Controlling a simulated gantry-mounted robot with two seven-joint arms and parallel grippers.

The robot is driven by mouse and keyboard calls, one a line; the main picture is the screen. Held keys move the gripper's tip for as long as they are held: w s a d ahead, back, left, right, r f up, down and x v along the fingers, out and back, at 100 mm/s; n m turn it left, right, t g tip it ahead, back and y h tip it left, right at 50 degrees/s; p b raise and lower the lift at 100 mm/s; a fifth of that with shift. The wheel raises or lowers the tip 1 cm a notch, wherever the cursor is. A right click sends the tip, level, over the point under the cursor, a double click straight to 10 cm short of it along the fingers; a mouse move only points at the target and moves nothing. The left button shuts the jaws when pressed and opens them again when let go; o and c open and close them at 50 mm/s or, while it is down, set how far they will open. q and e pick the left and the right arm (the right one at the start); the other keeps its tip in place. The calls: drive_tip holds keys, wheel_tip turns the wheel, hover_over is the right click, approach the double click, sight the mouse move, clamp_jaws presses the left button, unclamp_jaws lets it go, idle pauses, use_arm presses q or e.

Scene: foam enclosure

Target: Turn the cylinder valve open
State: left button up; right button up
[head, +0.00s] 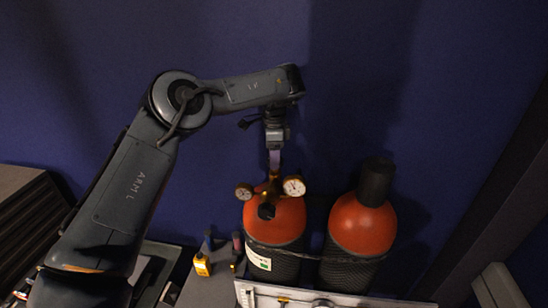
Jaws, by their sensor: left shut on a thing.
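Two gas cylinders with orange-red tops and dark bodies stand side by side. The left cylinder (275,222) carries a brass valve and regulator with a left gauge (244,191) and a white-faced right gauge (294,186). The right cylinder (362,224) has a black cap (375,182). My left gripper (273,170) points down over the left cylinder and is shut on the top of its valve (271,184). The fingers partly hide the valve handle, so its turn angle cannot be told. My right gripper is not in view.
A strap and a pale rack edge (350,299) run across the cylinder fronts. A yellow bottle (202,264) stands left of them. Dark foam walls (440,60) close in behind. A grey box (498,286) is at lower right.

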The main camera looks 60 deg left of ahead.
use_arm(q)
drive_tip(key=shift+n, duration=0.9)
drive_tip(key=o, duration=1.1)
drive_tip(key=shift+c, duration=0.2)
drive_tip(key=shift+r, duration=0.1)
